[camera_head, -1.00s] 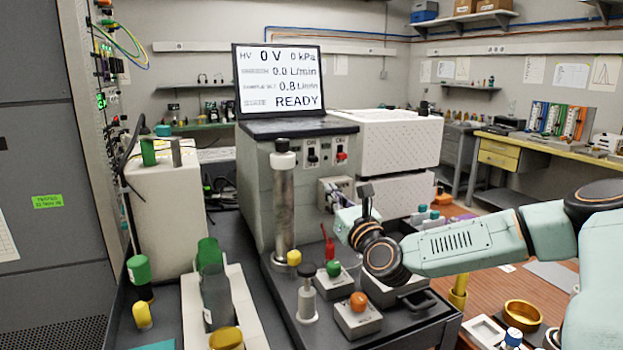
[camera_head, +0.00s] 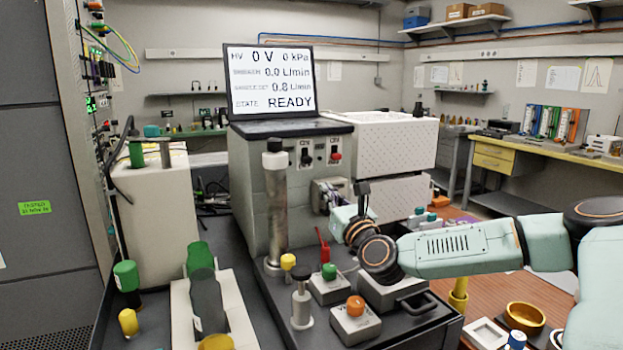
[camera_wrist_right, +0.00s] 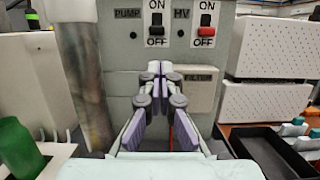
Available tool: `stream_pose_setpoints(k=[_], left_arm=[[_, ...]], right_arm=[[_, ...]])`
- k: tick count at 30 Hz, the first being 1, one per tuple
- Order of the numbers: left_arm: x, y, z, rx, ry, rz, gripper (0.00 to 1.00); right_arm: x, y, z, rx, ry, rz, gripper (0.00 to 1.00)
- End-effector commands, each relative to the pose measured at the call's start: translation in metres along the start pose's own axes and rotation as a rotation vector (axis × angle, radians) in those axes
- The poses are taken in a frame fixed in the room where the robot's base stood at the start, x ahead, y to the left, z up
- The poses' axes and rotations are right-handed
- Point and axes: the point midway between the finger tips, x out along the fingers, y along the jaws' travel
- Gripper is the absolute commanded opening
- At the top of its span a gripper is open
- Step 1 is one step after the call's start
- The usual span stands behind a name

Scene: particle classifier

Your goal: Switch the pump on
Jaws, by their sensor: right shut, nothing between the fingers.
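The pump switch (camera_wrist_right: 156,31) is a black toggle on the grey cabinet front, beside the PUMP label and between ON and OFF marks. It also shows in the head view (camera_head: 306,157). The red HV switch (camera_wrist_right: 206,31) sits to its right. My right gripper (camera_wrist_right: 160,67) is shut and empty, its fingertips pictured just below the pump switch's OFF mark; I cannot tell whether they touch the panel. In the head view the right gripper (camera_head: 328,194) is in front of the cabinet, partly hidden by its wrist. My left gripper is out of view.
The display (camera_head: 270,80) on the cabinet reads 0 V, 0.0 L/min and READY. A metal cylinder (camera_head: 277,205) stands left of the gripper. Small boxes with green (camera_head: 329,271) and orange (camera_head: 355,306) knobs lie below the arm. A black tray (camera_wrist_right: 270,155) is at right.

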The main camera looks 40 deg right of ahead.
Motion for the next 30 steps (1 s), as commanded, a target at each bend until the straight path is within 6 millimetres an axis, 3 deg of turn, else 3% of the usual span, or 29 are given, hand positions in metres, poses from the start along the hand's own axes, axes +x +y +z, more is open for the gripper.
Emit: stream_pose_setpoints(k=[7,30], left_arm=[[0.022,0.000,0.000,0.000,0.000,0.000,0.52],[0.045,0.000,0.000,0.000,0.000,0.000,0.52]], right_arm=[[0.015,0.005,-0.004,-0.015,0.001,0.008,0.00],[0.084,0.004,-0.002,-0.013,0.001,0.007,0.00]])
